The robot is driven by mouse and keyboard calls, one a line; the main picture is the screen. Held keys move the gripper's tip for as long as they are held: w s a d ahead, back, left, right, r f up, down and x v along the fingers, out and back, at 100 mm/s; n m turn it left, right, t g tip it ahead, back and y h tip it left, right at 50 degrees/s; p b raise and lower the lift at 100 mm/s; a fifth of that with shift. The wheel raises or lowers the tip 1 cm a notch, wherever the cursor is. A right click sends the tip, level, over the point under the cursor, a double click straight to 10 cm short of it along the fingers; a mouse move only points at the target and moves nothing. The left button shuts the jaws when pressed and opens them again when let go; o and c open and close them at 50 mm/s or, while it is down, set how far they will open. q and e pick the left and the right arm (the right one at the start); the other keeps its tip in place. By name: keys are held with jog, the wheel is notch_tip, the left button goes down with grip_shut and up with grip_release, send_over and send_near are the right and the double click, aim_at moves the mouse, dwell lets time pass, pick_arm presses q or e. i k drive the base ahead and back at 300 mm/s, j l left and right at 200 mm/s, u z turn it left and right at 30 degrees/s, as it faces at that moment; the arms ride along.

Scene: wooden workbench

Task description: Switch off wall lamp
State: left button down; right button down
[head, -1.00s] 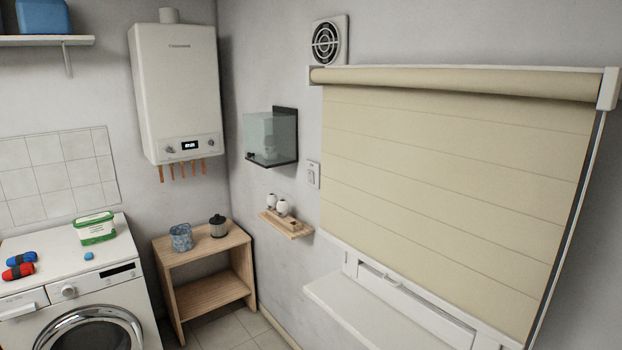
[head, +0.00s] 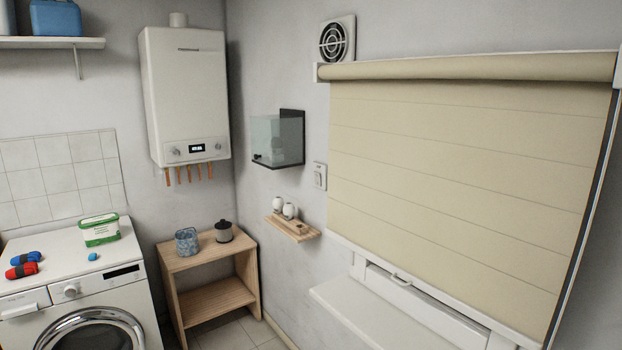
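A glass-fronted wall lamp or box (head: 277,138) with a dark back plate is fixed to the right-hand wall, left of the window blind. I cannot tell for sure that it is the lamp, nor whether it is lit. A white wall switch (head: 320,176) sits on the same wall, between this box and the blind. Neither of my grippers is in the head view.
A small wooden shelf (head: 293,228) with white items juts from the wall below the box. A wooden side table (head: 215,252) stands in the corner beside a washing machine (head: 85,300). A white windowsill (head: 375,315) projects under the blind (head: 465,170).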

aim_at(317, 175)
jog(key=i+j+z, duration=0.25)
jog(key=i+j, duration=0.55)
jog(key=i, duration=0.25)
jog(key=i+j+z, duration=0.3)
jog(key=i+j, duration=0.65)
